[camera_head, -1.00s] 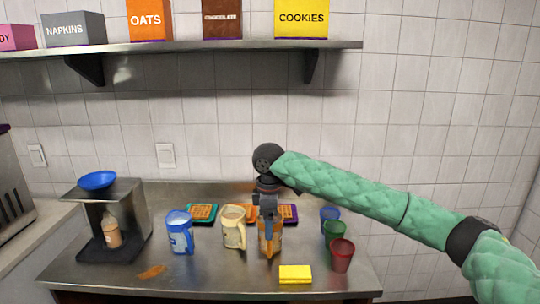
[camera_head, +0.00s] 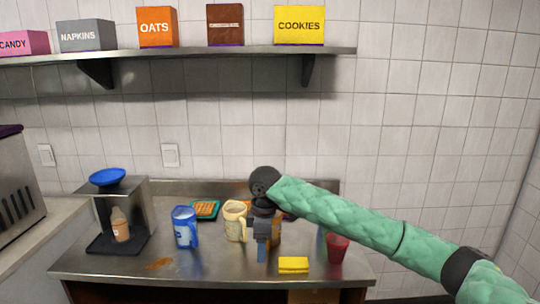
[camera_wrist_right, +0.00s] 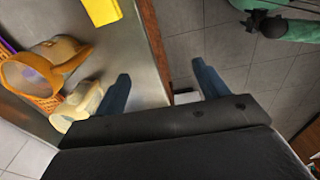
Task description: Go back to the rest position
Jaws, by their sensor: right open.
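My right gripper (camera_head: 262,256) hangs in front of the orange pitcher (camera_head: 276,238) in the head view and hides most of it. In the right wrist view the gripper (camera_wrist_right: 160,76) has its two blue fingers spread with nothing between them. One finger shows over the steel table and the other over the floor tiles. The orange-rimmed pitcher (camera_wrist_right: 33,72) and the cream pitcher (camera_wrist_right: 80,103) are off to the left there, apart from the fingers. My left gripper is not in view.
The steel table (camera_head: 215,268) holds a blue pitcher (camera_head: 184,227), a cream pitcher (camera_head: 233,222), a yellow sponge (camera_head: 293,264), a red cup (camera_head: 337,248) and a waffle tray (camera_head: 205,209). A dispenser stand (camera_head: 125,205) with a blue bowl (camera_head: 107,177) stands left. A shelf (camera_head: 190,56) runs above.

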